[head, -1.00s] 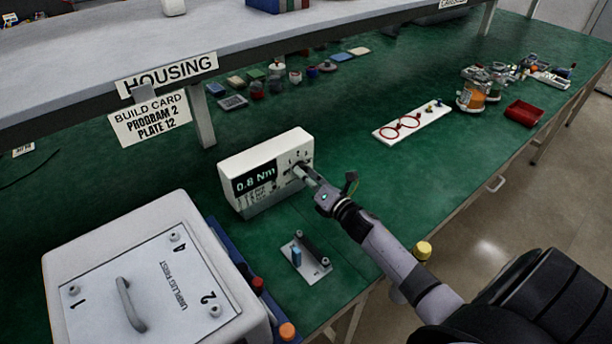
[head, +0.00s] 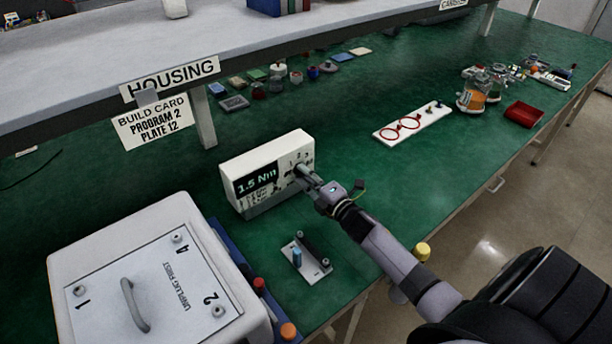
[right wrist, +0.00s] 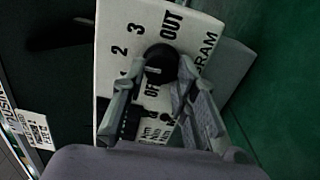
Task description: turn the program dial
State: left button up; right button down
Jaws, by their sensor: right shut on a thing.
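The white controller box (head: 262,150) stands on the green bench, and its display (head: 256,180) reads 1.5 Nm. The build card (head: 152,122) reads "PROGRAM 2, PLATE 12". The black round program dial (right wrist: 160,62) is on the box's face, with OFF, 1, 2, 3 and OUT printed around it. My right gripper (head: 307,174) is at the right part of that face. In the right wrist view its two fingers (right wrist: 164,68) are shut on the dial, one on each side. I cannot read the dial's pointer for sure. My left gripper is out of view.
A small metal bracket plate (head: 307,262) with a blue post lies in front of the box. A large white lidded case (head: 150,275) stands at lower left. A shelf (head: 180,60) overhangs the back. The bench right of the box is clear up to a white strip (head: 412,122).

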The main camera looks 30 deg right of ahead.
dwell(0.3)
jog(key=c, duration=1.3)
grip_release()
jog(key=s, duration=0.8)
jog(key=s+d, duration=0.1)
jog(key=s, duration=0.3)
